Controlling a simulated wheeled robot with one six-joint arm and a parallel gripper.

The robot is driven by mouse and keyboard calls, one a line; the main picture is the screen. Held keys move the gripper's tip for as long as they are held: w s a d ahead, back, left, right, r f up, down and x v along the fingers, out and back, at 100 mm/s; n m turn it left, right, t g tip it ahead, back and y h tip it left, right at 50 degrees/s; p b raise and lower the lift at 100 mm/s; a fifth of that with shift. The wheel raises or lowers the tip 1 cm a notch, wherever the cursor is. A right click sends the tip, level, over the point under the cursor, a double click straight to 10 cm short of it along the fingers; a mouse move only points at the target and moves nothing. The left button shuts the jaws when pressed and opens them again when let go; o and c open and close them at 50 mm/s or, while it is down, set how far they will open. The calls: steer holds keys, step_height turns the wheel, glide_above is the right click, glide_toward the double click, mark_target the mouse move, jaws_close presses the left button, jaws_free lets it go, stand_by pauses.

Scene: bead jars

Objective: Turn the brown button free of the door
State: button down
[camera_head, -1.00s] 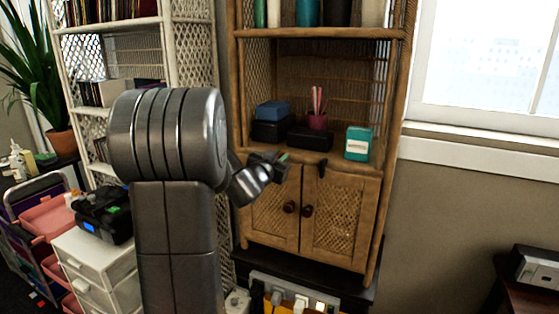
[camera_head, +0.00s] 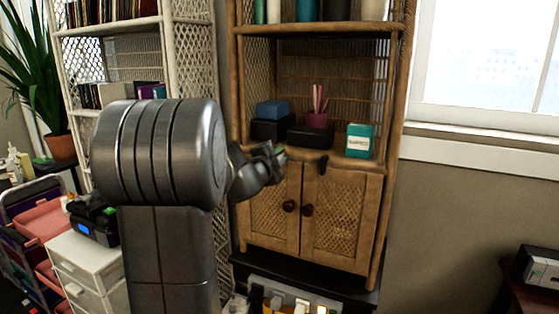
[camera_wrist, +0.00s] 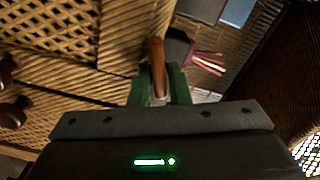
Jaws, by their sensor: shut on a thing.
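The brown button (camera_wrist: 157,68) shows in the wrist view as a slim brown bar between my gripper's green fingers. My gripper (camera_wrist: 158,90) is shut on it, near the top edge of the wicker doors. In the head view my gripper (camera_head: 278,155) is in front of the shelf edge, above the left door (camera_head: 272,215); the button cannot be made out there. The right door (camera_head: 340,222) is beside it, and both doors look closed. Each has a dark round knob, one on the left door (camera_head: 289,206) and one on the right door (camera_head: 307,210).
On the shelf above the doors stand a purple cup (camera_head: 317,120) with pink sticks, dark boxes (camera_head: 274,130) and a teal box (camera_head: 359,141). The cup (camera_wrist: 178,46) is close beyond my fingers. A white drawer unit (camera_head: 82,270) stands at the left.

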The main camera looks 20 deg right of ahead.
steer(key=shift+f+m+b, duration=0.15)
steer(key=shift+m+b, duration=0.75)
steer(key=shift+m, duration=1.3)
steer(key=c, duration=1.5)
jaws_free()
steer(key=shift+s+f, duration=0.1)
steer(key=shift+a, duration=0.1)
